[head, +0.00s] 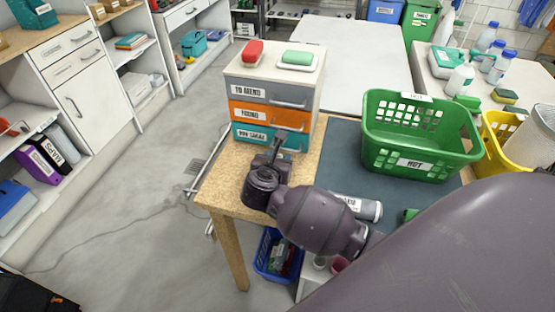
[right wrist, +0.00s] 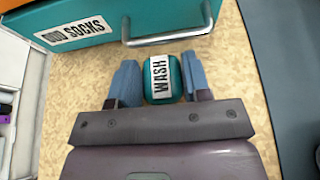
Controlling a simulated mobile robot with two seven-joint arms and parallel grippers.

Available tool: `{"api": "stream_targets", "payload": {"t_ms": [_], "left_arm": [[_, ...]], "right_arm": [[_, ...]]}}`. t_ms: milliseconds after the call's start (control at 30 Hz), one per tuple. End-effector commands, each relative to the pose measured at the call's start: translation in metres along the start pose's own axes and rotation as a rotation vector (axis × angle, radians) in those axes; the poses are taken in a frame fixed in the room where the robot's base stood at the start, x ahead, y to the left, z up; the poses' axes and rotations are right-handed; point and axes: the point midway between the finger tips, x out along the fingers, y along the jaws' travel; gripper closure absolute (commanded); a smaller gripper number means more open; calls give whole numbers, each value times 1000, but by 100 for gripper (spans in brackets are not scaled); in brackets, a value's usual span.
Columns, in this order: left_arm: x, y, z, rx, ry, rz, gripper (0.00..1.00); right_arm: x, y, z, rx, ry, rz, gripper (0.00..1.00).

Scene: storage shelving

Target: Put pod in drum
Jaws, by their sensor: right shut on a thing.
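The pod, a small teal piece with a white WASH label, shows in the right wrist view (right wrist: 163,80) between the two blue fingers of my right gripper (right wrist: 160,82). The fingers are shut on it, one at each side. In the head view my right gripper (head: 279,143) is over the wooden table top, just in front of the teal bottom drawer; the pod cannot be made out there. I cannot pick out a drum in either view. My left gripper is not in view.
A drawer unit (head: 270,92) with projecting handles stands close ahead of the gripper. A green basket (head: 415,163) stands on the dark mat at right, with a labelled cylinder (head: 358,207) nearer. A blue basket (head: 264,262) is under the table.

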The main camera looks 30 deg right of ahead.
Motion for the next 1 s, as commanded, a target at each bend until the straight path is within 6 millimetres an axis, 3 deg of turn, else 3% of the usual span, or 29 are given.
{"api": "stream_targets", "payload": {"t_ms": [100,133,300,667,1000], "left_arm": [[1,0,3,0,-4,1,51],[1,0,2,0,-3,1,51],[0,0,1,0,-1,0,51],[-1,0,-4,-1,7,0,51],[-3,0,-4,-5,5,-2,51]], "right_arm": [[1,0,-5,-1,4,-1,78],[1,0,-4,-1,3,-1,53],[1,0,-3,0,2,0,31],[-1,0,4,0,-3,1,31],[-60,0,0,5,5,1,31]]}}
